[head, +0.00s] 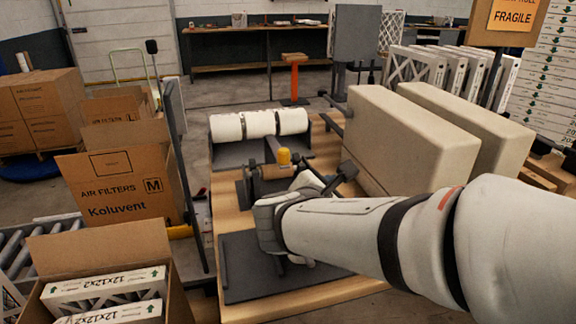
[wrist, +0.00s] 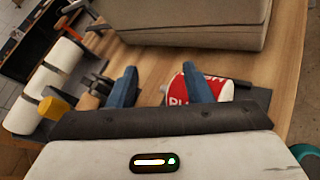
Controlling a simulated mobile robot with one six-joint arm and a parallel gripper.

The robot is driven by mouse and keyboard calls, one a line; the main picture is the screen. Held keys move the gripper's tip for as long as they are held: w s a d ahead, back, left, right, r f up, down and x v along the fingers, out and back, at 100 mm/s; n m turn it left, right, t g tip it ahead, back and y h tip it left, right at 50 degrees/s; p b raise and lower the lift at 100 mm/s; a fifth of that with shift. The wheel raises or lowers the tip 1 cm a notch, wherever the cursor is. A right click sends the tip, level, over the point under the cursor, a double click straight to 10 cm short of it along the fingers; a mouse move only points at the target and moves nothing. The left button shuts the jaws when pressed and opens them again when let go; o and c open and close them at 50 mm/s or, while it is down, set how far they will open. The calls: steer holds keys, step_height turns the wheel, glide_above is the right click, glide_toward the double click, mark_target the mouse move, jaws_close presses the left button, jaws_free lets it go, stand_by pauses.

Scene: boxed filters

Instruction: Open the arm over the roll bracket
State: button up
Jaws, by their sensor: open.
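A dark bracket (head: 246,192) stands on the wooden bench in the head view, with a brown roll (head: 273,172) by it. A slanted grey bar (head: 271,148) and a yellow cylindrical knob (head: 284,157) are above it. The yellow knob also shows at the left of the wrist view (wrist: 57,105). My gripper (wrist: 160,76) shows two blue fingers spread apart, with nothing held between them. The knob is left of both fingers. A red and white printed roll (wrist: 207,88) lies beyond the right finger, partly hidden by it. My wrist hides part of the bracket area in the head view.
White rolls (head: 260,124) lie behind the bracket. Two large beige blocks (head: 405,140) stand at the right of the bench. A dark mat (head: 240,262) lies in front. Open filter cartons (head: 122,190) stand at left. An upright grey panel (head: 177,120) edges the bench's left side.

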mark_target(282, 158)
steer(key=w+a+r+n+t+y+b, duration=0.1)
steer(key=a+n+t+y, duration=0.15)
steer(key=a+n, duration=0.3)
steer(key=w+a+r+n+t+y+b, duration=0.1)
steer(key=w+a+n+t+y+b, duration=0.2)
steer(key=a, duration=0.4)
steer(key=shift+n+h, duration=0.45)
steer(key=shift+h, duration=0.2)
steer(key=w, duration=0.3)
steer(key=w+d+p, duration=0.1)
steer(key=w, duration=0.2)
steer(key=shift+d+r, duration=0.15)
steer(key=shift+d, duration=0.05)
steer(key=shift+c, duration=0.4)
jaws_close()
